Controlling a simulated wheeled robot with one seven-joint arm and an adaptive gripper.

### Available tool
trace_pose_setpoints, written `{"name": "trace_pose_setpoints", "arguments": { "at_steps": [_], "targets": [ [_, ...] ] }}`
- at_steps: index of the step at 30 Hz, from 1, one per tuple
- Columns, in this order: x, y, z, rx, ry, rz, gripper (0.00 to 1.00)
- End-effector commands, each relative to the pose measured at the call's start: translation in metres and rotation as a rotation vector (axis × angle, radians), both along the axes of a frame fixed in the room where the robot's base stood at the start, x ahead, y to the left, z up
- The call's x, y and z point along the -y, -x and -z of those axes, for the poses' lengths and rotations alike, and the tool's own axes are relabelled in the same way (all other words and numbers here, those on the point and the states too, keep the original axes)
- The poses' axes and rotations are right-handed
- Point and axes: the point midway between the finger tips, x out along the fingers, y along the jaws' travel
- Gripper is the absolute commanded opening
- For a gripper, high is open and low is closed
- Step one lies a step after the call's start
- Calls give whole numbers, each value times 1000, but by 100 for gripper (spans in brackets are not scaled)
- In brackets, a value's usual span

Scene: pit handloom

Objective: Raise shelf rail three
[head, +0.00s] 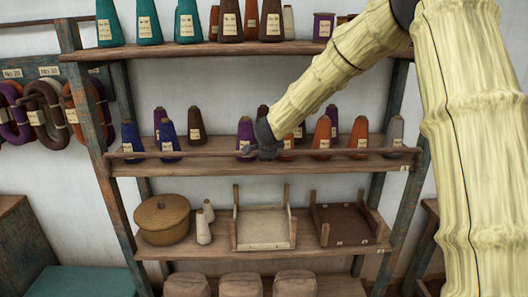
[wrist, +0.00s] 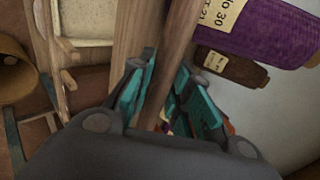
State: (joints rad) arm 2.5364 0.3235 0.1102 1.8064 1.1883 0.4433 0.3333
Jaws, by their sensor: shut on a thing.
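A thin brown wooden rail (head: 330,152) runs across the front of the middle shelf (head: 340,166), a little above its board. It spans nearly the whole width between the posts. My gripper (head: 264,150) is at the rail near its middle, reaching down from the upper right. In the wrist view my gripper (wrist: 168,78) has teal-padded fingers on both sides of the rail (wrist: 175,55) and is shut on it. The fingertips are partly hidden in the head view. I cannot read a number three on the rail.
Purple, orange, blue and brown yarn cones stand close behind the rail; a purple cone (wrist: 265,28) is near my gripper. Teal and brown cones stand on the top shelf (head: 180,54). Below are a lidded basket (head: 162,222), a pale tray (head: 264,232) and a dark tray (head: 346,228).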

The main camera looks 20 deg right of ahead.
Motion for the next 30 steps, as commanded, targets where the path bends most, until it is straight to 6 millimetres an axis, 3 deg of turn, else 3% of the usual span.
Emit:
{"name": "trace_pose_setpoints", "arguments": {
  "at_steps": [8, 9, 13, 23, 30],
  "targets": [
    [2, -2, -4, 6, 2, 1, 0],
    [2, -2, -4, 7, 2, 2, 21],
    [2, -1, -4, 6, 1, 2, 42],
    [2, 1, -3, 3, 0, 2, 42],
    [-3, 14, -16, 4, 0, 3, 42]
  ]
}}
